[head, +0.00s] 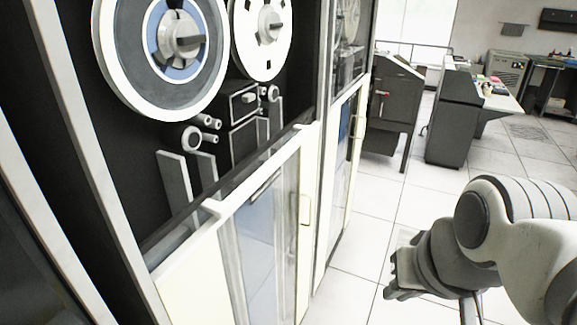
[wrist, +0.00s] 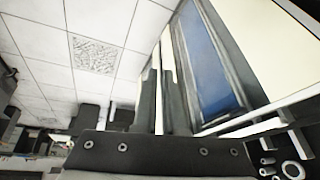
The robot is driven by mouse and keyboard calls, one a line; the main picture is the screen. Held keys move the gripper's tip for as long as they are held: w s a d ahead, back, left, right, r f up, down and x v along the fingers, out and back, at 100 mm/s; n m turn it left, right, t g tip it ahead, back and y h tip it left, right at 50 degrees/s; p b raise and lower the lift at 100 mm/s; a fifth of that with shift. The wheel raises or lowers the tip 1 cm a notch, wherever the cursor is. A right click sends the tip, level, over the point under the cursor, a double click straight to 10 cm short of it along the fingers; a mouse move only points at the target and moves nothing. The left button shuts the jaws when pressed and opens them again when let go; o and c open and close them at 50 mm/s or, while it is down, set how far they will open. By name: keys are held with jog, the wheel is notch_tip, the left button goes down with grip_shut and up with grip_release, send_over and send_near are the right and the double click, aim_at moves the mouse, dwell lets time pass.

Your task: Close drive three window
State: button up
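A tape drive cabinet fills the left of the head view. The reel bay is uncovered, with its reels and guides in plain sight. A slanting window top edge (head: 262,158) runs across the front below the reels, and clear panes hang beneath it. I cannot read any drive number, so I cannot tell which drive is three. My gripper (head: 398,277) is over the floor to the right of the cabinet, apart from it. In the wrist view my gripper body spans the bottom edge, and a blue-tinted pane (wrist: 207,60) shows beyond it. Its finger opening is unclear.
A second drive (head: 349,40) adjoins on the right, with a pale handle (head: 358,118) on its front. Dark grey consoles (head: 394,100) stand further back, beside a desk (head: 500,102). The tiled floor (head: 365,235) between the drives and my arm is clear.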

jog(key=a+f+m+g+y, duration=0.1)
jog(key=a, duration=0.1)
jog(key=a+f+m+g+y+b, duration=0.1)
jog(key=a+f+g+y, duration=0.1)
jog(key=a, duration=0.1)
jog(key=w+a+f+m+g+y, duration=0.1)
jog(key=a+f+m, duration=0.1)
jog(key=shift+a+g+y, duration=0.3)
jog(key=shift+a+y, duration=0.1)
grip_shut()
jog(key=w+a+m+y+b, duration=0.3)
jog(key=w+a+m+y, duration=0.5)
jog(key=w+m+y, duration=0.3)
jog(key=w+d+f+m+t+y+b, duration=0.1)
jog(key=w+d+f+m+t, duration=0.1)
jog(key=w+m+t, duration=0.3)
jog(key=w+d+f+m+t+y, duration=0.2)
jog(key=w+d+t, duration=0.1)
jog(key=w, duration=0.4)
jog(key=w+a+r, duration=0.3)
jog(key=a+r, duration=0.3)
jog(key=a, duration=0.3)
jog(key=shift+w+a+r+p, duration=0.15)
jog(key=shift+w+r+p, duration=0.2)
jog(key=shift+p, duration=0.05)
